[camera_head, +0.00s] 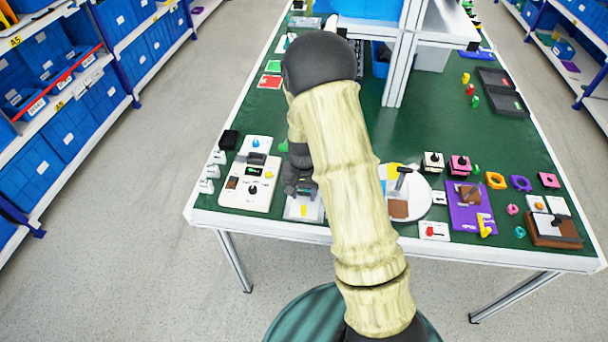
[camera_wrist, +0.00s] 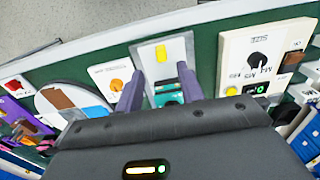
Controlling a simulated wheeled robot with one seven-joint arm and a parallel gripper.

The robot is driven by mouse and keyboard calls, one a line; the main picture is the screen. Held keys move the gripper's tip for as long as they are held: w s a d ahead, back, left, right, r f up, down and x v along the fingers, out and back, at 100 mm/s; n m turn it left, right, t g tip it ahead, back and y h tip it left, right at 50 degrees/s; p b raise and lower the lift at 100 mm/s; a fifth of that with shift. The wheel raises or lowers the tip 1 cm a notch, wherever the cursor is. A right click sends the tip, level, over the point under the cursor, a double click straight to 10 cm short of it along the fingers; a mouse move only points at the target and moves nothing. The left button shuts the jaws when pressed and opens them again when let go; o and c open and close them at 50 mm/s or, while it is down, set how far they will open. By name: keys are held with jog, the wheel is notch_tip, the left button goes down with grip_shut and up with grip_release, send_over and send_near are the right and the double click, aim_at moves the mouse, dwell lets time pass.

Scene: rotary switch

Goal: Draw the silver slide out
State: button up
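A pale silver-grey panel with a yellow piece lies near the front edge of the green table, just in front of my gripper in the head view (camera_head: 304,208). In the wrist view the panel (camera_wrist: 176,50) shows the yellow piece (camera_wrist: 161,53) near its far end and a teal part (camera_wrist: 168,86) close to my fingers. My gripper (camera_wrist: 158,80) is open, its two purple fingers standing apart over the panel, with nothing clearly held. In the head view my gripper (camera_head: 303,188) is dark and partly hidden by my arm. I cannot tell which part of the panel slides.
A cream switch box (camera_head: 250,182) with a black knob stands left of the panel. To the right are a round white disc (camera_head: 418,190), a red-knob plate (camera_head: 434,231), a purple board (camera_head: 466,216) and a brown box (camera_head: 553,232). A white frame (camera_head: 398,70) rises behind.

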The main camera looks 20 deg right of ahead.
notch_tip(320, 180, up, 9)
jog(key=shift+f+b, duration=0.2)
jog(key=shift+b, duration=0.15)
dwell(0.3)
jog(key=s+r+n+t, duration=0.1)
jog(key=s+r, duration=0.3)
jog(key=s, duration=0.4)
jog(key=s+r+n+t, duration=0.1)
jog(key=s+r+n, duration=0.2)
jog(key=s, duration=0.4)
jog(key=shift+s+r+n+t, duration=0.3)
jog(key=shift+s+r+n, duration=0.05)
jog(key=shift+r+n, duration=0.05)
jog(key=shift+d, duration=0.15)
